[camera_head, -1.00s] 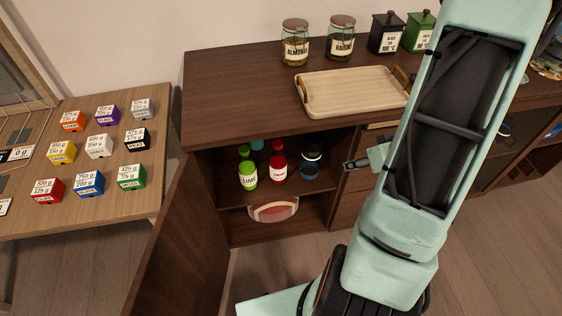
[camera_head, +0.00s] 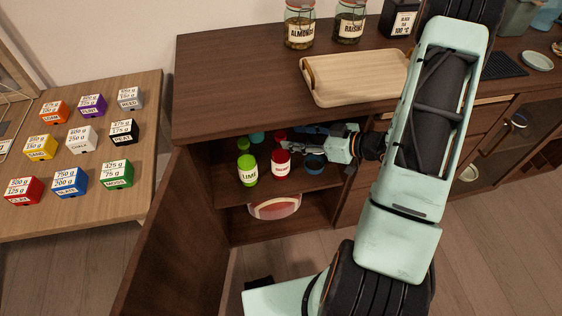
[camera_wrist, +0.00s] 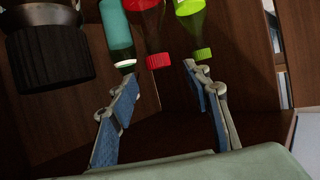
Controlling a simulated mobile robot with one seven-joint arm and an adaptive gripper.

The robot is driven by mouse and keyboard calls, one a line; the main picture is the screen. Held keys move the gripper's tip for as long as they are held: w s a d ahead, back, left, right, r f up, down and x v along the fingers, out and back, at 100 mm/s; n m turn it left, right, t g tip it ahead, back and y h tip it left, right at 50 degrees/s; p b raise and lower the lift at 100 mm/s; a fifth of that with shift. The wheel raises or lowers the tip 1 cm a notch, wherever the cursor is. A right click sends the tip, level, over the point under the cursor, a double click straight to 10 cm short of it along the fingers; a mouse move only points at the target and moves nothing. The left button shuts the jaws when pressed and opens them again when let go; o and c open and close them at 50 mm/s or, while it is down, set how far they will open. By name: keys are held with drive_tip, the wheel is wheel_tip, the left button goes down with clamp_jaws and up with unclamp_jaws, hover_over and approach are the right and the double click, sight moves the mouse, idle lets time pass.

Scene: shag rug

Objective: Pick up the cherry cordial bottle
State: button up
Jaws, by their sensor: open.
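The red bottle (camera_head: 281,168), which I take for the cherry cordial, stands upright on the upper shelf inside the open cabinet. It has a white label, too small to read surely. My gripper (camera_head: 288,138) reaches in from the right near the bottle's upper part, hiding some of it. In the wrist view the red bottle (camera_wrist: 150,28) appears cap downward. My gripper (camera_wrist: 160,72) is open and empty there, its fingertips on either side of the red cap, which lies just ahead.
The lime bottle (camera_head: 247,169) stands close left of the red one. A teal bottle (camera_head: 257,138) is behind; it also shows in the wrist view (camera_wrist: 116,25). A dark-lidded jar (camera_wrist: 50,50) is close by. The cabinet door (camera_head: 170,225) hangs open. A tray (camera_head: 350,80) lies above.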

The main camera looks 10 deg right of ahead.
sight(283, 135)
drive_tip(key=b+x, duration=0.1)
drive_tip(key=x, duration=0.5)
drive_tip(key=shift+d+f, duration=0.1)
drive_tip(key=shift+f, duration=0.1)
clamp_jaws()
drive_tip(key=shift+r, duration=0.1)
